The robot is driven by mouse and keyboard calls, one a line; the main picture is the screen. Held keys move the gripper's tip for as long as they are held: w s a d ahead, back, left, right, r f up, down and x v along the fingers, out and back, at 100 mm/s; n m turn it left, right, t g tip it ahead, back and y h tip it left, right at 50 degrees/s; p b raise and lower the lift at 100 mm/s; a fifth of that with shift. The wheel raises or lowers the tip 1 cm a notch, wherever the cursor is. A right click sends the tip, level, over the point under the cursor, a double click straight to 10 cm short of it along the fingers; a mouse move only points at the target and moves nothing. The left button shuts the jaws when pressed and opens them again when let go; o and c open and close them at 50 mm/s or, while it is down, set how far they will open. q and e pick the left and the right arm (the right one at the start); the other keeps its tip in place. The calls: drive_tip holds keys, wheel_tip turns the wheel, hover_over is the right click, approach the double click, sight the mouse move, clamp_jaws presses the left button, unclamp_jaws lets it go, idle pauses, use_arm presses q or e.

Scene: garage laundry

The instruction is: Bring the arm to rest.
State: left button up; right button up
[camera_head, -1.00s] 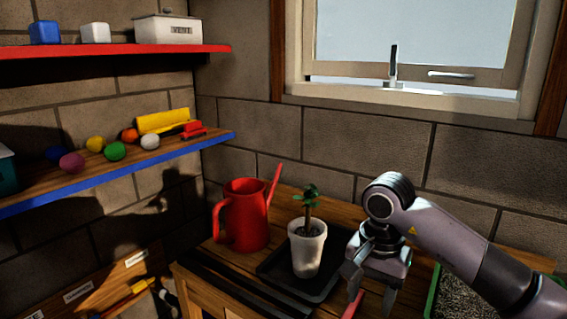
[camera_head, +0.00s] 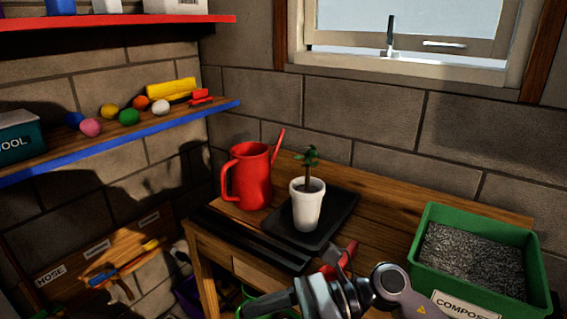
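My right arm comes in from the lower right and is bent at the wrist. Its gripper (camera_head: 262,304) is low at the bottom edge, in front of the bench, and points left. I see it side-on, so its finger gap is hidden. Nothing is visible in it. My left gripper is not in view.
A wooden bench (camera_head: 385,226) carries a red watering can (camera_head: 250,177), a white potted plant (camera_head: 307,208) on a black tray (camera_head: 335,215), a red-handled tool (camera_head: 347,256) partly behind my arm, and a green compost box (camera_head: 470,220). Shelves with coloured balls are left.

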drive_tip(key=w+d+f+m+t+h, duration=0.2)
drive_tip(key=d+m+t, duration=0.6)
drive_tip(key=m, duration=0.9)
drive_tip(key=w+d+f+m+t+h, duration=0.1)
drive_tip(key=w+d+f+m+t, duration=0.15)
drive_tip(key=m+t, duration=1.2)
drive_tip(key=s+d+f+m+g+h, duration=0.4)
drive_tip(key=s+d+f+m+h, duration=0.1)
drive_tip(key=f+m, duration=0.5)
drive_tip(key=s+d+f+m+g+h, duration=0.5)
drive_tip(key=s+d+f+m, duration=0.2)
drive_tip(key=f+m, duration=0.3)
drive_tip(key=shift+s+d+m+h+p, duration=0.3)
drive_tip(key=shift+s+m+p, duration=0.15)
drive_tip(key=shift+s+m, duration=0.5)
